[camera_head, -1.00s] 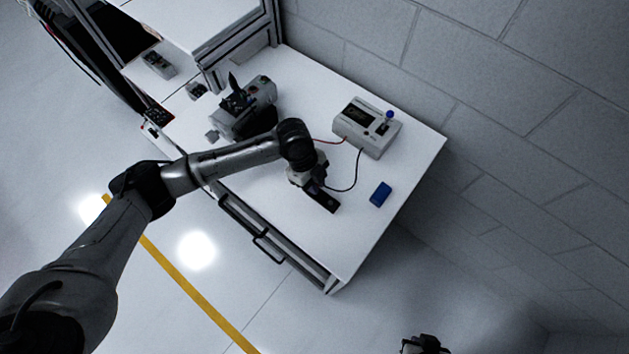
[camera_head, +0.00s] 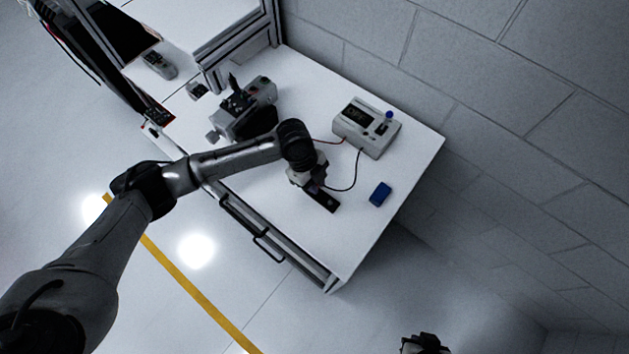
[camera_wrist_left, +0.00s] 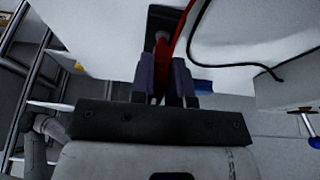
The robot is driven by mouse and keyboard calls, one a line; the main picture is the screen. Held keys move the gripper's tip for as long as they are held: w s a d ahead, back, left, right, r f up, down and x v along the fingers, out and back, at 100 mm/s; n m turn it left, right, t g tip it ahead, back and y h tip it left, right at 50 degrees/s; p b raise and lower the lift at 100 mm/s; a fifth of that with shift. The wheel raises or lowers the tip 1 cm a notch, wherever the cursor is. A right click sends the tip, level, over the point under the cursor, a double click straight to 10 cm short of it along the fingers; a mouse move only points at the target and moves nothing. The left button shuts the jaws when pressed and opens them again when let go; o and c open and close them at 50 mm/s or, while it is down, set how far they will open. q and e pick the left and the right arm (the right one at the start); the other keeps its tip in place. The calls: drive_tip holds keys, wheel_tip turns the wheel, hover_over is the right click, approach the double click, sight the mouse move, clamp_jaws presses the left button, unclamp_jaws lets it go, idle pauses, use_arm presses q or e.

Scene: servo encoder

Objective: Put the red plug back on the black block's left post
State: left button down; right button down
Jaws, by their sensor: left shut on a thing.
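My left gripper (camera_head: 312,187) points down over the near end of the black block (camera_head: 326,203), which lies on the white table. In the left wrist view its two fingers (camera_wrist_left: 163,80) are shut on the red plug (camera_wrist_left: 173,48), whose red lead rises past them. The black block (camera_wrist_left: 162,16) lies just beyond the fingertips, with a grey round post beside the red. I cannot tell whether plug and post touch. My right gripper (camera_head: 425,344) shows only partly at the bottom edge; its jaws are unclear.
A pale meter box (camera_head: 366,127) with a screen and blue-topped lever stands behind, with red and black leads running from it. A blue box (camera_head: 380,194) lies right of the block. A grey machine (camera_head: 243,108) stands at left. The table's (camera_head: 345,240) front right corner is clear.

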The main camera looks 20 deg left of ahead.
use_arm(q)
drive_tip(key=shift+p, duration=0.4)
idle(0.5)
drive_tip(key=shift+p, duration=0.35)
drive_tip(key=shift+f, duration=0.2)
idle(0.8)
drive_tip(key=c, duration=1)
unclamp_jaws()
drive_tip(key=shift+r, duration=0.15)
